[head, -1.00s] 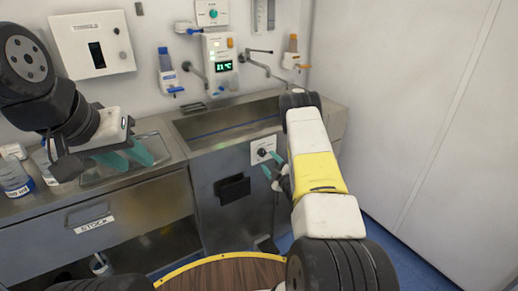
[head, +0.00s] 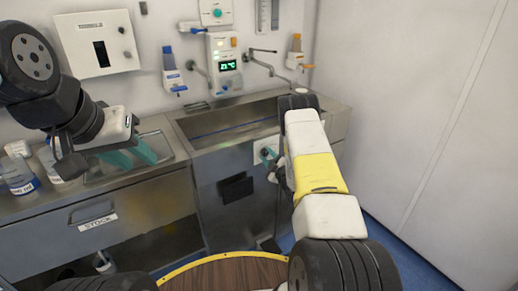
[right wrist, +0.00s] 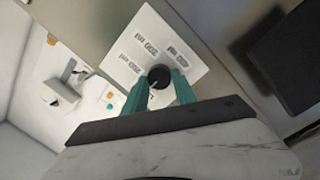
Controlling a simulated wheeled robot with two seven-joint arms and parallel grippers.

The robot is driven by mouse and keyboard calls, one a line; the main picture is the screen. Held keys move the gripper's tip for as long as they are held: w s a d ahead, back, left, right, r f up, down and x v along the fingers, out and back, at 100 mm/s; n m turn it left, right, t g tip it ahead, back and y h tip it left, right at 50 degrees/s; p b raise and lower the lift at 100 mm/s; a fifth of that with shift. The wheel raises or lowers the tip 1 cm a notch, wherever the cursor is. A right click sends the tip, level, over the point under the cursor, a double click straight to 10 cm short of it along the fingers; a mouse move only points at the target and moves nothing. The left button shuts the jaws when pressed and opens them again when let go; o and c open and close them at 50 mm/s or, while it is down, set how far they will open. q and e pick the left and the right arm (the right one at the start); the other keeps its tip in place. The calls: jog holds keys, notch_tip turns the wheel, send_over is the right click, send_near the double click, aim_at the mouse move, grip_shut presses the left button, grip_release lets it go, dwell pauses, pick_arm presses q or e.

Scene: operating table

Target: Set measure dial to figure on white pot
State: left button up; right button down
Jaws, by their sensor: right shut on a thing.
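The measure dial is a black round knob (right wrist: 159,76) on a white plate (right wrist: 140,45) on the steel sink front. In the right wrist view several grey "ml" figures surround the knob, too small to read surely. My right gripper (right wrist: 160,88) has its teal fingers on either side of the knob, shut on it; in the head view this gripper (head: 268,160) is at the plate, partly hidden by my arm. My left gripper (head: 134,155) is open and empty above the counter.
Labelled bottles (head: 18,176) stand on the counter at the left. A drawer marked STOCK (head: 98,222) is below. The sink basin (head: 235,118) is above the dial. A dark recess (head: 236,187) lies left of and below the dial. A wooden round top (head: 225,275) is in front.

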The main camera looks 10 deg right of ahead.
jog(key=shift+d+m, duration=0.1)
jog(key=shift+m, duration=0.2)
jog(key=m, duration=0.5)
jog(key=shift+r+g, duration=0.1)
jog(key=shift+g, duration=0.2)
jog(key=m, duration=0.5)
jog(key=shift+d+m+g, duration=0.1)
jog(key=shift+m+g, duration=0.2)
jog(key=shift+y, duration=0.3)
jog(key=c, duration=1)
grip_release()
jog(key=v, duration=0.7)
jog(key=shift+s, duration=0.4)
jog(key=shift+r, duration=0.1)
